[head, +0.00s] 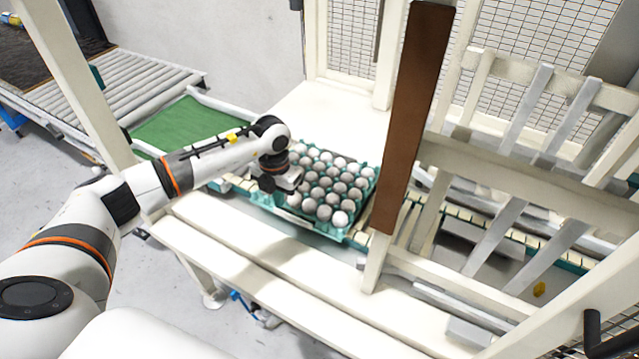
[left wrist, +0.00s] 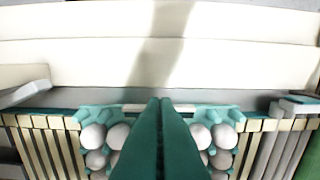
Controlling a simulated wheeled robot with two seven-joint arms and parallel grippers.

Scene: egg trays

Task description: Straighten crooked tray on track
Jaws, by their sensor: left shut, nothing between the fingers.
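A teal egg tray (head: 349,234) full of pale eggs sits on the slatted track (head: 446,208), left of the brown upright post. In the left wrist view the tray (left wrist: 92,112) lies across the slats (left wrist: 40,122), its edge roughly parallel to the track's side. My left gripper (head: 290,188) is over the left part of the tray. Its teal fingers (left wrist: 165,140) are shut and empty, and hide the middle of the tray. I cannot tell whether they touch it. My right gripper is not in view.
The brown post (head: 415,110) and a pale frame with slanted bars (head: 510,180) stand to the right of the tray. A white ledge (head: 270,260) runs along the near side. A green belt (head: 185,125) and a roller conveyor (head: 130,85) lie at the left.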

